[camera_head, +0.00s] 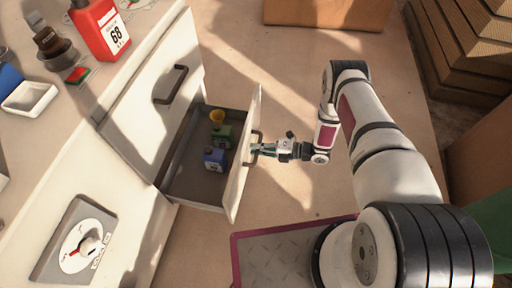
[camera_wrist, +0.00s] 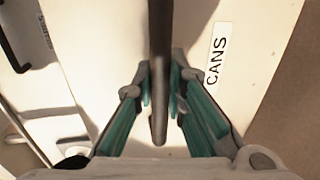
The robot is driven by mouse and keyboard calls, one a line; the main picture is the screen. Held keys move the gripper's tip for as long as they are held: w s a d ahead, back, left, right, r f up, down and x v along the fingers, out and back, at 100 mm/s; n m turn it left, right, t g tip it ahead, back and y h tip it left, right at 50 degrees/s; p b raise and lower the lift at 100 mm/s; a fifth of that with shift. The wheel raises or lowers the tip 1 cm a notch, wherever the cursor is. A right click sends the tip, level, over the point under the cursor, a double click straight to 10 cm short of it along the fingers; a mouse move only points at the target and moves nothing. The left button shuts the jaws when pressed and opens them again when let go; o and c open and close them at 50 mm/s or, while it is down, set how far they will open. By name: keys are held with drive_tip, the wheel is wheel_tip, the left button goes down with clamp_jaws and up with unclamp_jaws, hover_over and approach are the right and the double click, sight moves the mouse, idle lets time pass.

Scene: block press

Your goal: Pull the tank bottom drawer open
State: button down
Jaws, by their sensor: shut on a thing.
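The bottom drawer (camera_head: 176,184) stands pulled out from the white cabinet in the head view, its grey inside showing. Its white front panel (camera_head: 238,180) carries a dark bar handle (camera_head: 257,148). My gripper (camera_head: 259,150) is at that handle, on the outer side of the front. In the wrist view the dark handle bar (camera_wrist: 158,75) runs between the two teal-padded fingers of my gripper (camera_wrist: 162,85), which are shut on it. A label reading CANS (camera_wrist: 216,54) is on the panel beside the handle.
A closed upper drawer (camera_head: 155,85) with a dark handle is above. The counter holds a red bottle marked 68 (camera_head: 100,30) and a white tray (camera_head: 30,97). Cardboard stacks (camera_head: 465,55) stand at right; floor beyond the gripper is clear.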

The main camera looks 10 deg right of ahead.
drive_tip(key=c, duration=1.6)
unclamp_jaws()
drive_tip(key=v, duration=1.2)
drive_tip(key=shift+w, duration=0.15)
